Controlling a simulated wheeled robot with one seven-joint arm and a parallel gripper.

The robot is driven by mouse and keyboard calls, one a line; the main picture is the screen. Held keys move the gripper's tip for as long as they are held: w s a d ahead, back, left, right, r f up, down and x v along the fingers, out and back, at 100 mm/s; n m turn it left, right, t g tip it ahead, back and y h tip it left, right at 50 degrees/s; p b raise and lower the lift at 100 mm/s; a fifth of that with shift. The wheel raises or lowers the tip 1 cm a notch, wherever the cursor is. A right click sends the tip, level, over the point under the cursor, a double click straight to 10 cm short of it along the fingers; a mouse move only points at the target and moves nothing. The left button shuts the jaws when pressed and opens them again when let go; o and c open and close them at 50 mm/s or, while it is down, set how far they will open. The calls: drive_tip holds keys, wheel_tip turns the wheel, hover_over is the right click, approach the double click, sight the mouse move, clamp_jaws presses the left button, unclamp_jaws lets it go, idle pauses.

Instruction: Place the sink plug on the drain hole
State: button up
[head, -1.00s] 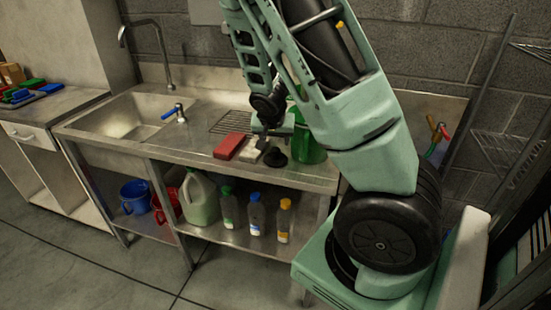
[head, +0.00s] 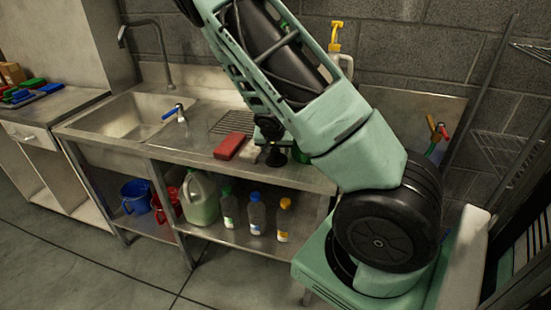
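The black sink plug (head: 276,158) stands on the steel counter, right of the pale block. My gripper (head: 272,143) is low over the counter at the plug, close above or touching it. Its fingers are small and dark here, so I cannot tell whether they are open or shut on the plug. The sink basin (head: 122,118) is at the left of the counter. The drain hole cannot be made out inside it.
A red block (head: 229,146) and a pale block (head: 250,151) lie left of the plug. A ribbed drainer (head: 232,122) lies behind. A yellow-topped bottle (head: 336,40) stands at the back. My arm hides the counter's right part.

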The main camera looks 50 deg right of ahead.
drive_tip(key=c, duration=1.1)
drive_tip(key=shift+r, duration=0.15)
